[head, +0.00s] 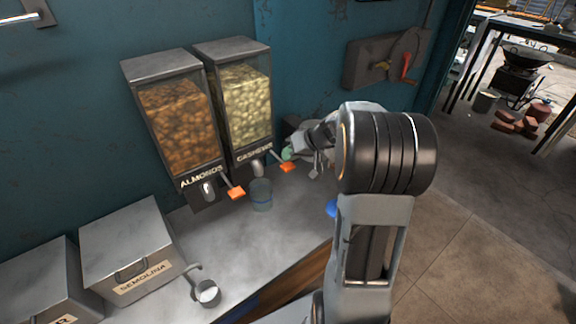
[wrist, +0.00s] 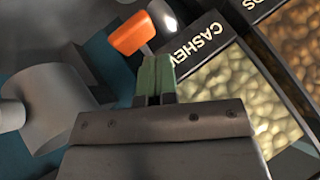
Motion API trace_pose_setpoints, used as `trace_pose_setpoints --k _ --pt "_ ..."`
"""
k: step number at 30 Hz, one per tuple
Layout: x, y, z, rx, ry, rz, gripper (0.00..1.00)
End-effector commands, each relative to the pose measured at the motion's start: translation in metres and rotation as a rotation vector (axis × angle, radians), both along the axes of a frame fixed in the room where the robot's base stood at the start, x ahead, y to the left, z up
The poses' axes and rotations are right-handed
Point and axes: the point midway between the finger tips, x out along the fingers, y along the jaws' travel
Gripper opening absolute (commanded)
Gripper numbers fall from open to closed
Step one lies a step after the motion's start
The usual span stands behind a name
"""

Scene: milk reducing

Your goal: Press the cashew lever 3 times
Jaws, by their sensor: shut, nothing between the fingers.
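The cashew dispenser (head: 246,105) is a clear bin of pale nuts with a CASHEWS label, on the teal wall in the head view. Its orange-tipped lever (head: 287,167) sticks out to the lower right; the orange tip also shows in the wrist view (wrist: 131,35). My gripper (head: 287,153) has green fingertips, shut and empty, just above the lever tip in the head view. In the wrist view the fingertips (wrist: 155,62) end close to the lever's metal arm; I cannot tell whether they touch it. A bluish see-through cup (head: 261,196) stands below the cashew spout.
The almond dispenser (head: 181,115), with its own orange lever (head: 236,192), is directly left. A semolina box (head: 135,250) and a small metal cup (head: 207,292) with white contents stand at lower left. The metal counter (head: 245,245) is clear in front of the see-through cup.

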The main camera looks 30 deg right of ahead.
Motion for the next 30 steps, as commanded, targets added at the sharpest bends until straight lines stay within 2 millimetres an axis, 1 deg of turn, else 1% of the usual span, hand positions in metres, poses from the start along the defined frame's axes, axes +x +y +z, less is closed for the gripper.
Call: trace_pose_setpoints --k 12,30 --pt "0.0001 0.0002 -0.0088 0.0 -0.001 -0.001 0.0" --pt "0.0 0.0002 -0.009 0.0 0.0 0.0 0.0"
